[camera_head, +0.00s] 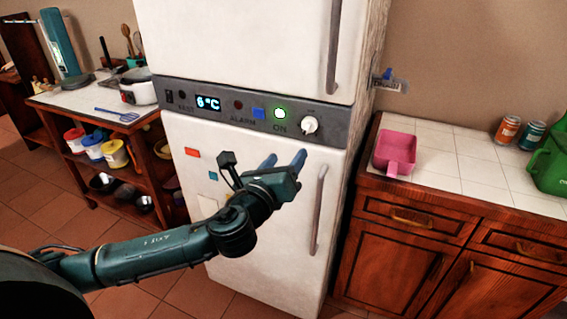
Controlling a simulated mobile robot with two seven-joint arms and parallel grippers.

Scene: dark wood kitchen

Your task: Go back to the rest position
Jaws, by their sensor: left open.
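My left gripper (284,160) reaches in from the lower left on its dark green arm. Its two blue fingers are apart with nothing between them. It is in front of the lower door of the white fridge (250,240), left of the lower door handle (318,210); I cannot tell how far it is from the door. Both fridge doors appear shut. The control panel (350,120) shows 6°C and a lit green button (280,113). My right gripper is not in view.
A tiled counter (470,185) on the right holds a pink scoop-like container (395,152), cans (507,130) and a green container (550,160). Tiled floor (60,215) shows lower left.

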